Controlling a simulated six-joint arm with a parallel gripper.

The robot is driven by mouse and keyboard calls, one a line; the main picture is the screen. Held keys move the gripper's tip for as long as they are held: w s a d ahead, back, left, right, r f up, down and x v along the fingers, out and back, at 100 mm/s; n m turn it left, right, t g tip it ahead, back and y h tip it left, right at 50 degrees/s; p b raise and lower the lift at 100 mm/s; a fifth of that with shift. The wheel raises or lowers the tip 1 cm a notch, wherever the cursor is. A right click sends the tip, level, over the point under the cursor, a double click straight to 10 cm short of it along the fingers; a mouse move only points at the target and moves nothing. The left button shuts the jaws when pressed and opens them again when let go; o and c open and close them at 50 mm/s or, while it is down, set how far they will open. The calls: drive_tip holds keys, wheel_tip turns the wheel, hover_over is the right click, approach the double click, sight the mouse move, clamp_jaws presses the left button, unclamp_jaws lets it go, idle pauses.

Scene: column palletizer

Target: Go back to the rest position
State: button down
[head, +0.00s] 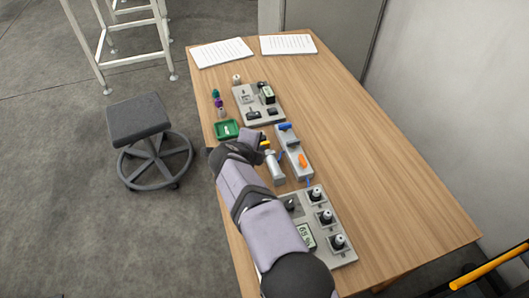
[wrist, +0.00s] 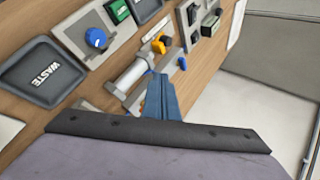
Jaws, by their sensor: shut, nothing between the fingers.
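My gripper (wrist: 161,80) shows in the wrist view as narrow blue-grey fingers, closed together with nothing between them. The fingertips appear in front of a panel with a grey cylinder (wrist: 130,76) and an orange handle (wrist: 160,43); I cannot tell the exact gap. In the head view my arm reaches from the bottom edge over the left part of the wooden table (head: 385,190). My fingers are hard to make out there. The panel with a blue handle (head: 285,127) and an orange handle (head: 302,160) lies just right of my wrist.
A panel with several black-and-white knobs (head: 326,216) and a display (head: 305,236) lies beside my forearm. Behind are a switch panel (head: 271,119), a green tray (head: 240,128) and two papers (head: 288,44). A dark WASTE tray (wrist: 42,72) shows in the wrist view. The table's right side is clear.

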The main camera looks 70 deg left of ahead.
idle(0.4)
drive_tip(key=w+d+r+n+y+p, duration=0.15)
drive_tip(key=w+r, duration=0.35)
drive_tip(key=w, duration=0.5)
drive_tip(key=w+d+r+n+y+p, duration=0.15)
drive_tip(key=w+r, duration=0.35)
drive_tip(key=w, duration=0.5)
drive_tip(key=w+d+r+n+g+p, duration=0.1)
drive_tip(key=w+d+r+g, duration=0.1)
drive_tip(key=w+d, duration=0.5)
drive_tip(key=s+d+f+n+g+h+b, duration=0.1)
drive_tip(key=s+d+f+h, duration=0.2)
drive_tip(key=d, duration=1.7)
drive_tip(key=s+d+f+n+g+h+b, duration=0.1)
drive_tip(key=s+d+f+h, duration=0.2)
drive_tip(key=d, duration=1.8)
drive_tip(key=s+d+f+n+g+h+b, duration=0.1)
drive_tip(key=s+d+f+h+b, duration=0.1)
drive_tip(key=d, duration=1.9)
wheel_tip(320, 180, down, 3)
drive_tip(key=shift+s+f+n+g+h, duration=0.15)
drive_tip(key=shift+s+n+g+h, duration=0.3)
drive_tip(key=shift+h, duration=0.75)
